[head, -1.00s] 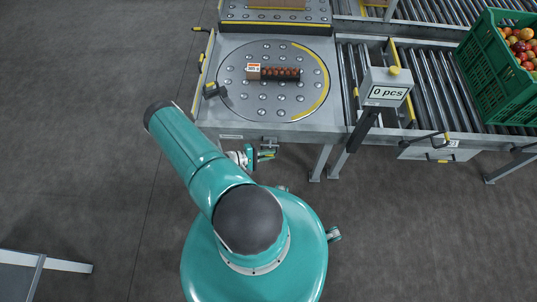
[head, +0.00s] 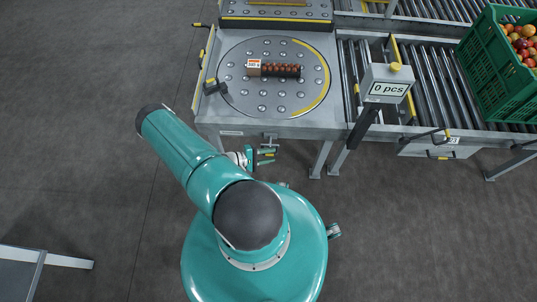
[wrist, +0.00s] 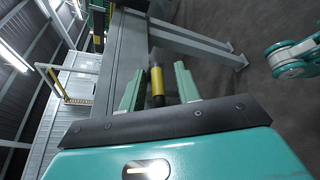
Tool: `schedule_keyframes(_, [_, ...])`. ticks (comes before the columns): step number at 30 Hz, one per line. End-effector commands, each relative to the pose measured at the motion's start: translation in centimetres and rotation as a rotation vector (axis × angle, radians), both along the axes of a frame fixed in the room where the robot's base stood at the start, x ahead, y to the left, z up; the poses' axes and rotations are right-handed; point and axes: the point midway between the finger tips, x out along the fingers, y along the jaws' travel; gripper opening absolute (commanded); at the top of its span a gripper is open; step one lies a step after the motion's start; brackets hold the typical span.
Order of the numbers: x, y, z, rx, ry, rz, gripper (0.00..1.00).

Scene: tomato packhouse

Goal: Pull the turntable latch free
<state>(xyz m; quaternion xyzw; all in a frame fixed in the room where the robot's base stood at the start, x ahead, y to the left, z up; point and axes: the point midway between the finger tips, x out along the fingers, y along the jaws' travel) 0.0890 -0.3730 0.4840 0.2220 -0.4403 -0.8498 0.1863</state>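The round turntable (head: 240,83) has a yellow arc along its right edge and carries a small pack of tomatoes (head: 284,70). A small grey fitting (head: 269,138) sits under the front edge of its frame. My gripper (head: 272,157) is just below that fitting, its fingers pointing right. In the wrist view my gripper (wrist: 157,84) has its two pale green fingers apart. A yellow cylindrical grip (wrist: 157,86) on a dark stem, apparently the latch handle, shows between them. Gaps show on both sides of it. Its lower end is hidden behind my gripper's dark edge.
A dark block (head: 213,87) sits at the turntable's left rim. A display reading "0 pcs" (head: 388,89) stands to the right, before a roller conveyor (head: 433,82) and a green crate (head: 497,75) of tomatoes. Table legs (head: 321,160) stand right of my gripper. Floor nearby is clear.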

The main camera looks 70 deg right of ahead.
Motion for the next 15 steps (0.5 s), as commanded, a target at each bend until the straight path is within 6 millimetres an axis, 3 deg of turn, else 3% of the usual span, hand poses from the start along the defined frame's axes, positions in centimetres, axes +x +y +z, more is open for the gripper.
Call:
schedule_keyframes(5, [1.6, 0.8, 0.4, -0.002, -0.003, 0.003, 0.32])
schedule_keyframes(15, [7.6, 4.6, 1.9, -0.001, -0.004, 0.004, 0.32])
